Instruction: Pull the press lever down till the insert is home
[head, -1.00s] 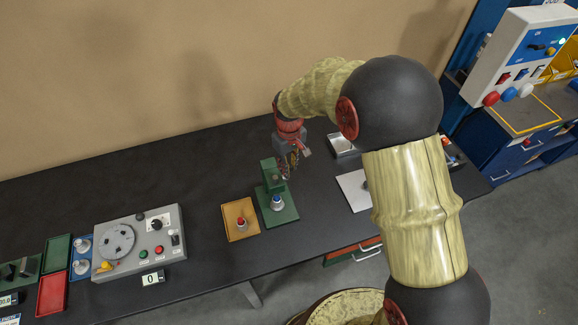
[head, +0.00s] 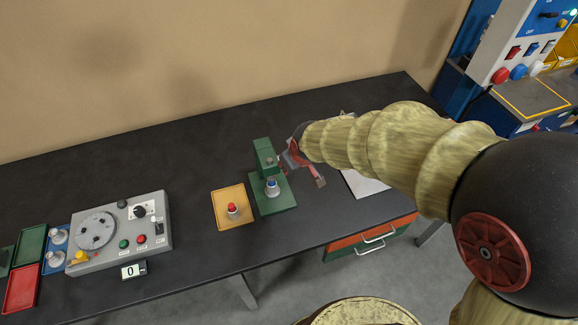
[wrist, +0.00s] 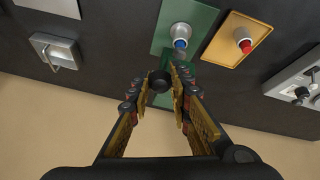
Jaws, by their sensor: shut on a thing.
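The green press (head: 264,157) stands on its green base plate (head: 287,203) near the middle of the bench. A grey fitting with a blue top (head: 272,187), seemingly the insert in its seat, stands upright below the press head. It also shows in the wrist view (wrist: 180,42). My gripper (head: 287,160) is at the right side of the press. In the wrist view my fingers (wrist: 162,80) are shut on the dark round knob of the press lever (wrist: 159,87). The rest of the lever is mostly hidden. I cannot tell how deep the insert sits.
A yellow tray (head: 219,193) with a red-topped fitting (head: 233,210) is just left of the press. A grey control box (head: 155,232) stands farther left. A white plate (head: 362,184) lies to the right, partly behind my arm. The bench behind the press is clear.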

